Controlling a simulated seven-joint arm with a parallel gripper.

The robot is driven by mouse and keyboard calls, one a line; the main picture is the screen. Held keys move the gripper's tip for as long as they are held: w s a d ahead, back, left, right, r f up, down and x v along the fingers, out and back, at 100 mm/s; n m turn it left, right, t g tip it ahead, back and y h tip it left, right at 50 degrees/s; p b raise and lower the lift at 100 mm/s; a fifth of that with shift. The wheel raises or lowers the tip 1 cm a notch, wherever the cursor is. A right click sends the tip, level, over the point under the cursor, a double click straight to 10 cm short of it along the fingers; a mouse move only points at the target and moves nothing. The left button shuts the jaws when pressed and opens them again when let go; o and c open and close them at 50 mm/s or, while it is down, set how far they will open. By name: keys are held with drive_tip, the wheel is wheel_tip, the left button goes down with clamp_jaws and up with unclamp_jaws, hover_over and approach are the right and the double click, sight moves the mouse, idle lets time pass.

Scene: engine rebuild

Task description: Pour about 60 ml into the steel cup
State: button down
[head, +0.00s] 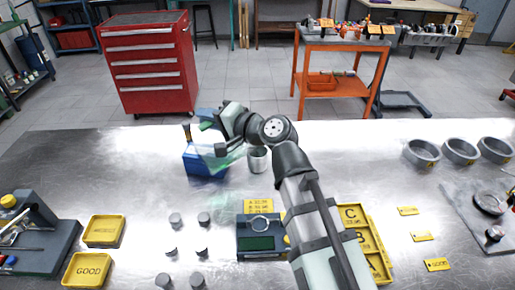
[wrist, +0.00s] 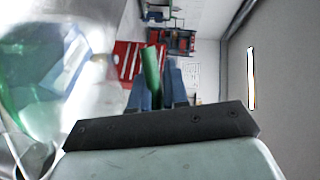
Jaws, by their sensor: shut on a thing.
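My gripper (head: 206,118) is shut on a green handle (wrist: 151,75), which shows between the two blue-grey fingers in the wrist view. A clear, green-tinted vessel (head: 228,158) hangs below the gripper in the head view. It fills the left of the wrist view (wrist: 40,75), blurred and cut off; its liquid level and exact tilt cannot be told. The steel cup (head: 258,160) stands upright on the bench just right of the vessel, partly behind my arm. Whether the vessel's lip is over the cup cannot be told. The cup's inside is not clear.
A blue box (head: 199,163) stands behind the vessel. A dark device with a round ring (head: 262,243) and yellow trays (head: 363,225) lie in front. Small metal parts (head: 176,220) stand front left.

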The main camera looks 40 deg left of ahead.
sight(193, 145)
drive_tip(key=shift+w+d+r+m+b, duration=0.15)
drive_tip(key=shift+w+m+b, duration=0.15)
drive_tip(key=shift+w+b, duration=0.35)
idle(1.3)
drive_tip(key=s, duration=0.1)
drive_tip(key=s+n, duration=0.1)
drive_tip(key=s, duration=0.1)
drive_tip(key=s+a+n, duration=0.1)
drive_tip(key=s, duration=0.1)
drive_tip(key=shift+f+t+h, duration=0.3)
drive_tip(key=shift+f, duration=0.05)
drive_tip(key=shift+s+a+f+n+t+h, duration=0.1)
drive_tip(key=shift+s+f+n+t+h, duration=0.15)
drive_tip(key=shift+n, duration=0.2)
drive_tip(key=shift+s+a+f+n+t+h, duration=0.1)
drive_tip(key=shift+s+f+n+t, duration=0.1)
drive_tip(key=shift+s+n, duration=0.2)
idle(1.0)
drive_tip(key=s+a+f+n+t+h+p, duration=0.1)
drive_tip(key=s+f+n+t+p, duration=0.1)
drive_tip(key=s+f+n+t, duration=0.3)
drive_tip(key=shift+s+a+f+n+h, duration=0.25)
drive_tip(key=shift+s+f+n+h, duration=0.1)
drive_tip(key=shift+s+f+n, duration=0.75)
